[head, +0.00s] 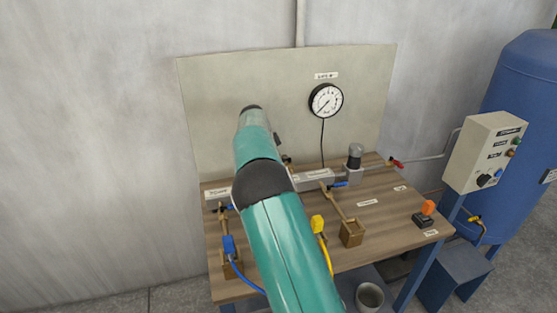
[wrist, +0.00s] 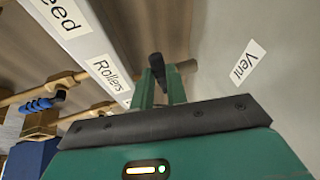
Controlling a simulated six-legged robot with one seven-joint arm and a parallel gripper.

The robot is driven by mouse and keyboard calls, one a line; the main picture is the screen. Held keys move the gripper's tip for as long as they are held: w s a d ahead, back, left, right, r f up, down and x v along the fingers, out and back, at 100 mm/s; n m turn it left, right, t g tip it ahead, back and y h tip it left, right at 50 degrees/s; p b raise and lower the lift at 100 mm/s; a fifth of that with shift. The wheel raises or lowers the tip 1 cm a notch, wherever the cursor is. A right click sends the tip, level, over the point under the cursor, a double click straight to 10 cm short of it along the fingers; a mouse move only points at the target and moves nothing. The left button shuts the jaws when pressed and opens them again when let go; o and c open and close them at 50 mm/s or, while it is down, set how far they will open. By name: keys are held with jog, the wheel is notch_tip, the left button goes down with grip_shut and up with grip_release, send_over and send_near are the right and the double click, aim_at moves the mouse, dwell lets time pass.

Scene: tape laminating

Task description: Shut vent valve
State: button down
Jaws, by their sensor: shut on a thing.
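In the wrist view my gripper (wrist: 160,92) has its two teal fingers closed around the dark handle (wrist: 157,66) of the vent valve. In the head view my own arm covers the valve and most of the gripper, in front of the pale back panel (head: 215,120).
A grey manifold bar (wrist: 85,35) with "Rollers" label runs close to the fingers. The wooden bench (head: 385,225) carries a yellow connector (head: 318,224), a blue connector (head: 229,245) and an orange switch (head: 428,208). A gauge (head: 326,100) hangs on the panel.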

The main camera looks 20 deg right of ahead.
jog(key=shift+w+a+m, duration=0.15)
jog(key=shift+w+m, duration=0.2)
jog(key=shift+m, duration=0.15)
jog(key=c, duration=1.4)
grip_release()
jog(key=v, duration=1.3)
jog(key=shift+w+a+r, duration=0.15)
jog(key=shift+w+r, duration=0.05)
jog(key=shift+r, duration=0.15)
